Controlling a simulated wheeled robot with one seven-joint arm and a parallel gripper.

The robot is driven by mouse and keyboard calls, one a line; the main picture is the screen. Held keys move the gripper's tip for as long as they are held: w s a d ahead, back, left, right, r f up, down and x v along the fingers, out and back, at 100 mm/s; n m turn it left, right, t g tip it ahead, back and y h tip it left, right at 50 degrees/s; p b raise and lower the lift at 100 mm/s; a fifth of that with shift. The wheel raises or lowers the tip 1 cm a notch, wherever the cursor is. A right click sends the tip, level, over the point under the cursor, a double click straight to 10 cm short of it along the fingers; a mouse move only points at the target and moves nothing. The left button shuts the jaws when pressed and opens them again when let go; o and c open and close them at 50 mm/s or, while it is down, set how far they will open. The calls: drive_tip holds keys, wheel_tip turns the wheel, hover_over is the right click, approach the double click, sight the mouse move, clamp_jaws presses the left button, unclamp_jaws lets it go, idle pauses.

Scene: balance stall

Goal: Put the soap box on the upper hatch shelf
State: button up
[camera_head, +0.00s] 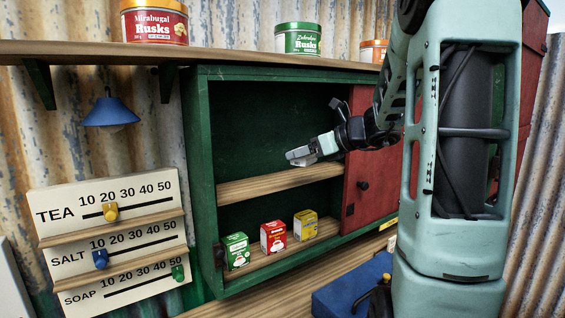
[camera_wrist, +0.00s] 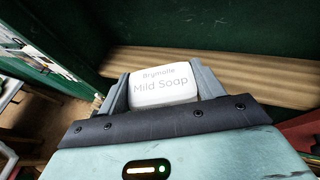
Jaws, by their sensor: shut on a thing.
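The soap box is a white box (camera_wrist: 162,86) marked "Mild Soap" in the wrist view. My gripper (camera_wrist: 163,88) is shut on it, with one finger on each side. In the head view my gripper (camera_head: 302,155) is in front of the green hatch, a little above the level of the upper shelf. The upper hatch shelf (camera_head: 265,185) is a bare wooden board; it also shows in the wrist view (camera_wrist: 220,75) beyond the soap box. In the head view the soap box is hard to tell from the gripper's fingers.
The lower hatch shelf (camera_head: 283,262) holds a green box (camera_head: 236,251), a red box (camera_head: 273,237) and a yellow box (camera_head: 305,225). A red sliding door (camera_head: 362,185) covers the hatch's right side. Tins stand on the top ledge (camera_head: 225,50). A slider board (camera_head: 110,235) hangs left.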

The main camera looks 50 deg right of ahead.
drive_tip(key=p, duration=0.4)
hover_over(282, 179)
wheel_tip(282, 179, down, 2)
drive_tip(key=shift+d+f, duration=0.1)
drive_tip(key=shift+f, duration=0.05)
wheel_tip(282, 179, down, 4)
drive_tip(key=shift+r+p, duration=0.1)
drive_tip(key=shift+p, duration=0.55)
drive_tip(key=shift+w+p, duration=0.15)
drive_tip(key=shift+p, duration=0.25)
drive_tip(key=shift+f, duration=0.45)
drive_tip(key=shift+f, duration=0.15)
drive_tip(key=o, duration=1)
